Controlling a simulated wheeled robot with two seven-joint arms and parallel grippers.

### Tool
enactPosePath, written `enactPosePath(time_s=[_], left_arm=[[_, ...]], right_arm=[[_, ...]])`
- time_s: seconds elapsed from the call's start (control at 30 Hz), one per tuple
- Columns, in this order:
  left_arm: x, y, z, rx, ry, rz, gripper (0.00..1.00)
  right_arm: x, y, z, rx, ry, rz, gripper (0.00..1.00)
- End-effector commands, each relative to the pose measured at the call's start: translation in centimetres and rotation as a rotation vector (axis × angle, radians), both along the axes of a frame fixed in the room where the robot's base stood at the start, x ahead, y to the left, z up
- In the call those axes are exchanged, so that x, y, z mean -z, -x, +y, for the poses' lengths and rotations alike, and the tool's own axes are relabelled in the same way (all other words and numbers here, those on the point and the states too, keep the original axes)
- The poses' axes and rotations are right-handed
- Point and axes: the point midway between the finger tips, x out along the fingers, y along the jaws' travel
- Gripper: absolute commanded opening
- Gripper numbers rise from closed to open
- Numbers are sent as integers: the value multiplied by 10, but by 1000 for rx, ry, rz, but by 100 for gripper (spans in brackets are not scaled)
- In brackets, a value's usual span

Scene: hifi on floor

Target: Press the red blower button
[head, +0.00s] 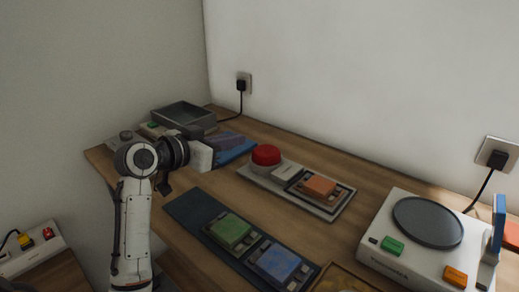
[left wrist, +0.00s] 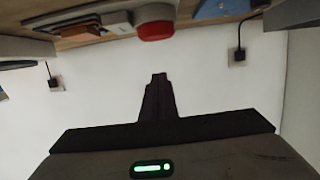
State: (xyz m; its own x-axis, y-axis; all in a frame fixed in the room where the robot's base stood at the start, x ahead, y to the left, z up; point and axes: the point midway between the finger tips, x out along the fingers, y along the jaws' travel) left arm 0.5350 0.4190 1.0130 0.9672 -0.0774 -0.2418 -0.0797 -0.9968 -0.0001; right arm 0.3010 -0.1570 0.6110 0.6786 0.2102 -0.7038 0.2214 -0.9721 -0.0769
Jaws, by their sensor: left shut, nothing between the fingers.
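A large red dome button (head: 266,155) sits at the left end of a light grey panel (head: 325,212) on the wooden table. It also shows upside down near the top of the left wrist view (left wrist: 155,22). My left gripper (head: 203,156) is left of the button in the head view, apart from it and above the table. Its fingertips are hard to make out there. In the left wrist view its dark fingers (left wrist: 158,78) are together and empty, with the wall behind them. My right gripper is not in view.
The panel also carries an orange block (head: 320,187). A dark mat (head: 185,208) with green and blue blocks lies in front. A white turntable device (head: 378,255) stands right, a grey tray (head: 183,113) back left. A smaller red switch (head: 48,233) is lower left.

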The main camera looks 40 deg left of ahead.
Motion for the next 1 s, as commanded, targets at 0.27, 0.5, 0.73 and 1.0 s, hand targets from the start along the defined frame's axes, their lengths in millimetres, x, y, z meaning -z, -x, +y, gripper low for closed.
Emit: enactPosePath(time_s=[0.27,0.5,0.73,1.0], left_arm=[[4,-16,-1,-1,4,-1,0],[15,-63,-5,0,6,0,0],[36,-98,-9,0,5,4,0],[63,-97,-7,-1,1,1,0]], right_arm=[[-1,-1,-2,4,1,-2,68],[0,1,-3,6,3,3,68],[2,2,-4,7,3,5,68],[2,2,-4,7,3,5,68]])
